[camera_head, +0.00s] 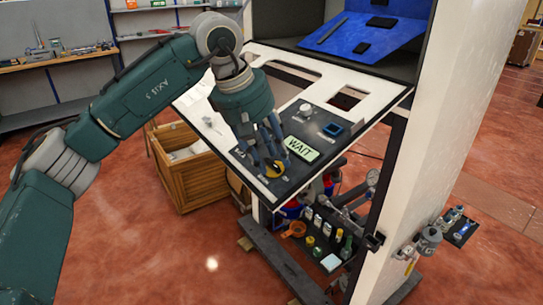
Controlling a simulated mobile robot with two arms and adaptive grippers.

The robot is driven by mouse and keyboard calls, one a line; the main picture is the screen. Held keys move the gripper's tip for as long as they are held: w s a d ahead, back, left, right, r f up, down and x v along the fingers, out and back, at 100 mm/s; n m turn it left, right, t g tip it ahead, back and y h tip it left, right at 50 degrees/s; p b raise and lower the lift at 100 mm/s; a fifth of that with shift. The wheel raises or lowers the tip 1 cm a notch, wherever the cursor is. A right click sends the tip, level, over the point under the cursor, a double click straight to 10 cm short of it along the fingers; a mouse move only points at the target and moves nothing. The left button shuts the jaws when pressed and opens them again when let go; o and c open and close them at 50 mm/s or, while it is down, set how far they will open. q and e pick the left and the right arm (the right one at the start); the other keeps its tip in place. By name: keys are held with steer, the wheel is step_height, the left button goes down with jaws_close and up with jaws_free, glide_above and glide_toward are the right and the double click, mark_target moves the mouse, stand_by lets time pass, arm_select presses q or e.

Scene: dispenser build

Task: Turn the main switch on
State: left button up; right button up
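A round yellow switch with a dark knob (274,169), which looks like the main switch, sits near the lower front corner of the tilted black panel (305,170). My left gripper (266,156) reaches down from above, its fingertips at the switch and partly covering it. I cannot tell whether the fingers touch the knob or are closed on it. A green display (301,148) beside it reads "WAIT". My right gripper is not in view.
The panel also has a pale round knob (305,110) and a blue square part (332,129). A wooden crate (187,180) stands left of the cabinet. Bottles and tools fill a low shelf (325,247) under the panel. A white cabinet wall (455,110) rises at right.

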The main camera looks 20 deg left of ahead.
arm_select(q)
steer(key=v, duration=1.1)
steer(key=shift+r, duration=0.2)
steer(key=shift+s, duration=0.1)
